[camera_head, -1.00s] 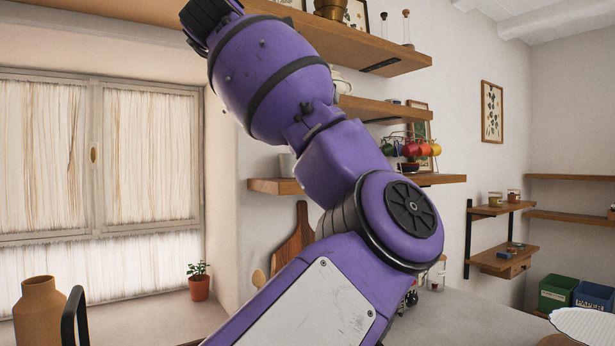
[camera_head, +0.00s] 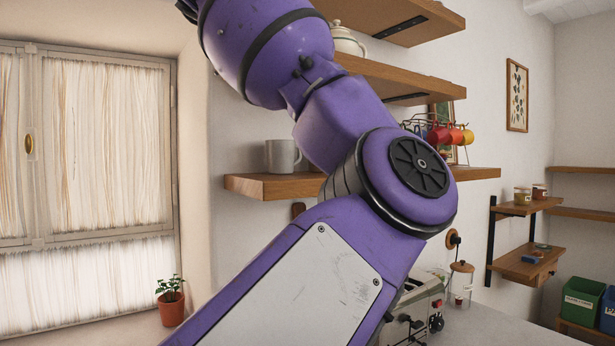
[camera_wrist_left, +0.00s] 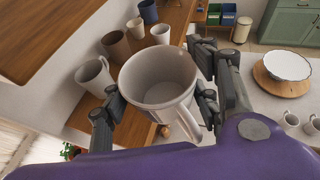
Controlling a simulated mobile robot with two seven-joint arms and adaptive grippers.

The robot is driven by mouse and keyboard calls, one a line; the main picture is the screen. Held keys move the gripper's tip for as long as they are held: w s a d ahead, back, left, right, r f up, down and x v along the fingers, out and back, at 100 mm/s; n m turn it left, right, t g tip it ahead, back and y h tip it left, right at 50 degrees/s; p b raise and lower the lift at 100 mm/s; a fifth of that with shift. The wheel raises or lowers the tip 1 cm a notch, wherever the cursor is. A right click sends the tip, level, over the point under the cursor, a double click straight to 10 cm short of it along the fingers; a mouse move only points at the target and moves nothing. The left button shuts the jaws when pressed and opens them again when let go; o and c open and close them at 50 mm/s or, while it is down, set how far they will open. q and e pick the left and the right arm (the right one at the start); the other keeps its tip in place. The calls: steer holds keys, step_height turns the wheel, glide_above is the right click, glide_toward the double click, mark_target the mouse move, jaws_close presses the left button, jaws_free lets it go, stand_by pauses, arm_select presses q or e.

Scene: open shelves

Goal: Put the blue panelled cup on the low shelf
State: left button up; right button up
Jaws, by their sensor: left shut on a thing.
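In the left wrist view my left gripper (camera_wrist_left: 160,95) is shut on a pale grey cup (camera_wrist_left: 157,80) with its handle toward the lower right. The cup is upright with its open top toward the camera, and its outer side is mostly hidden. A dark blue cup (camera_wrist_left: 148,11) stands farther back on a wooden shelf (camera_wrist_left: 138,130); I cannot tell whether it is panelled. In the head view the lowest wall shelf (camera_head: 255,186) carries a grey mug (camera_head: 281,156). My left arm crosses this view and hides part of that shelf; its gripper is out of frame.
A white mug (camera_wrist_left: 95,75), a brown cup (camera_wrist_left: 116,45) and another white cup (camera_wrist_left: 160,33) stand near the held cup. A higher board (camera_wrist_left: 45,30) overhangs at the upper left. A coloured mug rack (camera_head: 440,134) stands on the shelf's right part.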

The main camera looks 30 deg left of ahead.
arm_select(q)
steer(key=w+a+f, duration=0.1)
steer(key=w+f, duration=0.2)
steer(key=w+a+f, duration=0.2)
steer(key=w, duration=0.2)
steer(key=w+a+f, duration=0.2)
steer(key=w+f, duration=0.1)
steer(key=w, duration=0.1)
steer(key=shift+w+a+f, duration=0.15)
steer(key=shift+w+f, duration=0.1)
steer(key=shift+f, duration=0.1)
steer(key=shift+w+a+f, duration=0.1)
steer(key=shift+w+f, duration=0.05)
steer(key=shift+f, duration=0.1)
steer(key=shift+w+a+f, duration=0.1)
steer(key=shift+w+f, duration=0.1)
steer(key=shift+f, duration=1.55)
steer(key=shift+s+f, duration=0.1)
steer(key=shift+f, duration=0.05)
steer(key=o, duration=1.4)
steer(key=shift+o, duration=0.2)
